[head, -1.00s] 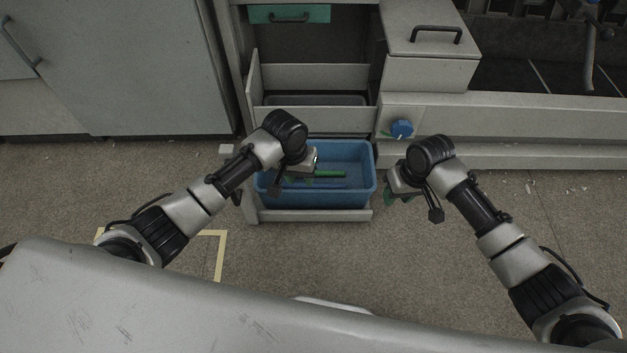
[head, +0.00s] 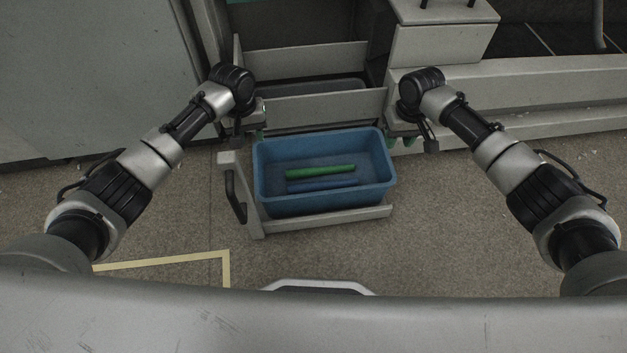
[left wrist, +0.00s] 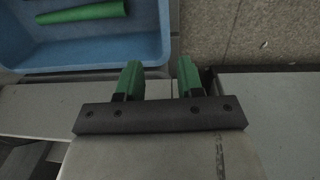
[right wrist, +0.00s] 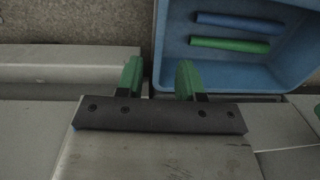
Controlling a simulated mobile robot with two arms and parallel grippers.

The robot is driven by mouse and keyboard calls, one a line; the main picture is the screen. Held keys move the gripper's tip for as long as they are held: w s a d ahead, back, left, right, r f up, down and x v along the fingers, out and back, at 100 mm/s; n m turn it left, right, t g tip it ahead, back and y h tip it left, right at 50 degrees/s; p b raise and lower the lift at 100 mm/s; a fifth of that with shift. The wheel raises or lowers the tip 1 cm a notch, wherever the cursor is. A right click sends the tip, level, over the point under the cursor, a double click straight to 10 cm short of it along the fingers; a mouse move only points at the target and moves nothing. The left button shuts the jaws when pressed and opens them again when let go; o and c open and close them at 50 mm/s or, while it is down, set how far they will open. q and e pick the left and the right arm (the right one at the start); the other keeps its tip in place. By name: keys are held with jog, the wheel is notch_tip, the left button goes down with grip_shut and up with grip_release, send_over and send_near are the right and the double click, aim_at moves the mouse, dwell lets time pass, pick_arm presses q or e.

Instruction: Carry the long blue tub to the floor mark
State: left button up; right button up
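The long blue tub (head: 275,209) sits in a low pulled-out grey tray and holds a green tube (head: 320,171) and a blue tube (head: 322,184). My left gripper (head: 259,136) is open at the tub's back left corner. My right gripper (head: 403,140) is open at its back right corner. Each wrist view shows a side wall of the tub lined up between the two green fingers, in the left wrist view (left wrist: 150,50) and the right wrist view (right wrist: 162,50). I cannot tell how far the fingertips are above the rim. The yellow floor mark (head: 170,262) is partly visible at lower left.
The tray's grey front edge (head: 325,220) and a post with a black handle (head: 236,195) border the tub. Grey machine panels (head: 310,62) rise behind it. A grey cabinet (head: 80,80) stands at left. The floor in front and to the right is clear.

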aim_at(256, 153)
pick_arm(q)
jog(key=shift+w+a+f, duration=0.2)
jog(key=shift+a+f, duration=0.1)
jog(key=shift+f, duration=0.05)
pick_arm(e)
jog(key=shift+w+a+f, duration=0.2)
jog(key=shift+a+f, duration=0.05)
jog(key=shift+f, duration=0.15)
